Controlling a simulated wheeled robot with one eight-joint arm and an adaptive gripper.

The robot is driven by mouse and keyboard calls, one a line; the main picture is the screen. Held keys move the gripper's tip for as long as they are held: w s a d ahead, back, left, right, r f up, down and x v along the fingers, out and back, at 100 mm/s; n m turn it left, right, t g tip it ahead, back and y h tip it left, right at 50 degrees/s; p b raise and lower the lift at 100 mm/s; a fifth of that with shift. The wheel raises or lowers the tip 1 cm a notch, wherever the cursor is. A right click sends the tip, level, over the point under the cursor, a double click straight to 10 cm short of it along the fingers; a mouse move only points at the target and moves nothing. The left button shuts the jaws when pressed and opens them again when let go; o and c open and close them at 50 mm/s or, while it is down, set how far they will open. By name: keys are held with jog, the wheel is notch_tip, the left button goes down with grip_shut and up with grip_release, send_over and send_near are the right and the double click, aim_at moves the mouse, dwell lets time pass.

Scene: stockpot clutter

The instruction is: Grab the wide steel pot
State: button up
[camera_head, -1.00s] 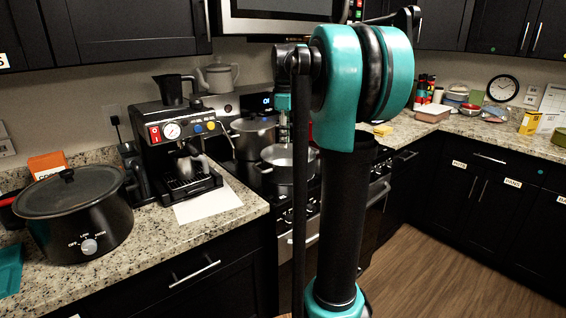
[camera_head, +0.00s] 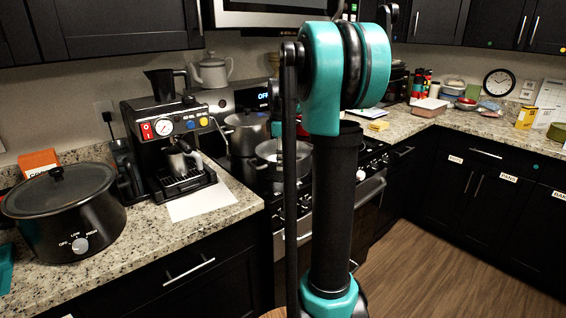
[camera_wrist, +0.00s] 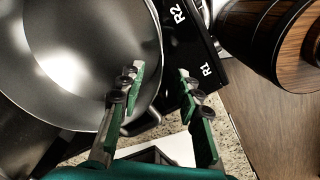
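The wide steel pot (camera_head: 265,168) is open-topped and stands on the stove, partly hidden behind my arm in the head view. In the wrist view its grey inside (camera_wrist: 75,50) and curved rim fill the left side. My gripper (camera_wrist: 160,78) is open, with its two green fingers apart. The left finger shows over the pot's inside and the right finger outside the rim, so the rim edge runs between them in the picture. I cannot tell whether either finger touches the pot. In the head view the fingers are hard to make out.
A taller lidded pot (camera_head: 246,130) stands just behind on the stove (camera_head: 372,188). A coffee machine (camera_head: 170,150) and a slow cooker (camera_head: 65,212) are on the counter to the left. White paper (camera_head: 200,201) lies on the counter by the stove. The floor at right is clear.

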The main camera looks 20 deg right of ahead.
aim_at(280, 179)
jog(key=f, duration=0.5)
jog(key=shift+w, duration=0.25)
jog(key=shift+c, duration=0.2)
grip_shut()
